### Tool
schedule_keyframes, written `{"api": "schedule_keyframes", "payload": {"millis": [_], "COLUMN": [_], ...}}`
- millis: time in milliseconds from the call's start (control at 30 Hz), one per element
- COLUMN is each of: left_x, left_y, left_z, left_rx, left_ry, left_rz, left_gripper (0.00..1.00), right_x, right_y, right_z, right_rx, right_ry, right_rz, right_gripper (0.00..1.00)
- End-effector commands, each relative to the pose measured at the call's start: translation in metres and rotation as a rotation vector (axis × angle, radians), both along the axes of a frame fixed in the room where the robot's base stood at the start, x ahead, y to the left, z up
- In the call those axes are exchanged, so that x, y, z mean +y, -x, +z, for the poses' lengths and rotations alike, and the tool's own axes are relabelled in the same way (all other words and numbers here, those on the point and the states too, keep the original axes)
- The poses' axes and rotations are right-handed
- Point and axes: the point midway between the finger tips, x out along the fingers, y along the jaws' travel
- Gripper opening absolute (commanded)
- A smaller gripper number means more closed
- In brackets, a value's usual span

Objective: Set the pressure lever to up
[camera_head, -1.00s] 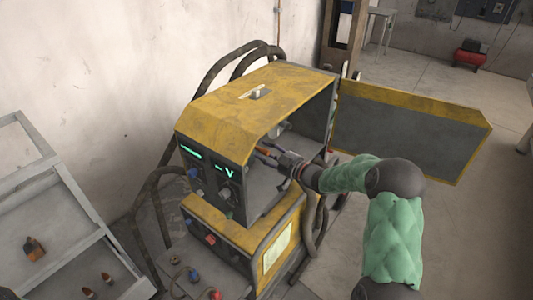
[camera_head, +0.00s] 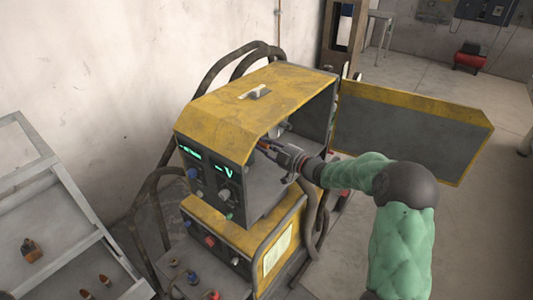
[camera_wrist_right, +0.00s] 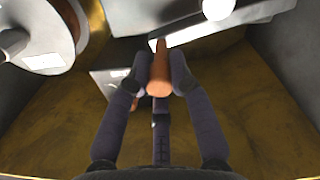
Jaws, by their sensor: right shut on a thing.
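The yellow and grey machine (camera_head: 250,97) stands open on its right side. My right gripper (camera_head: 272,148) reaches through this opening. In the right wrist view, the orange pressure lever (camera_wrist_right: 159,76) sits between the two dark fingertips of my right gripper (camera_wrist_right: 158,76), which are shut on it. In the head view only a small orange part of the lever (camera_head: 263,144) shows, and the fingers hide the rest. My left gripper is not in view.
The machine's open door panel (camera_head: 405,130) extends to the right, behind my right arm. Inside, a white spool (camera_wrist_right: 20,40) is at the upper left of the wrist view. A grey cart (camera_head: 62,225) stands at the left. Dark hoses (camera_head: 215,68) run behind the machine.

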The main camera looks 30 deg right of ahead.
Motion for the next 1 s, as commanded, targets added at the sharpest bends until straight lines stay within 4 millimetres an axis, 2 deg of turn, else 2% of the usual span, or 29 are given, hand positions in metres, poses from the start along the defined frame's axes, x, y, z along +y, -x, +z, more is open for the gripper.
{"api": "schedule_keyframes", "payload": {"millis": [200, 500, 1000], "left_x": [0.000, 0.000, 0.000], "left_y": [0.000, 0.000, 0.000], "left_z": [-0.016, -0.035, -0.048], "left_rx": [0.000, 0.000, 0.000], "left_ry": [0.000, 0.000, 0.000], "left_rz": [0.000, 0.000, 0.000], "left_gripper": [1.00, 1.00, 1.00], "right_x": [0.009, 0.026, 0.041], "right_y": [0.004, 0.011, 0.017], "right_z": [0.026, 0.052, 0.068], "right_rx": [-0.084, -0.173, -0.234], "right_ry": [0.185, 0.399, 0.556], "right_rz": [0.001, 0.001, 0.002], "right_gripper": [0.00, 0.00, 0.00]}}
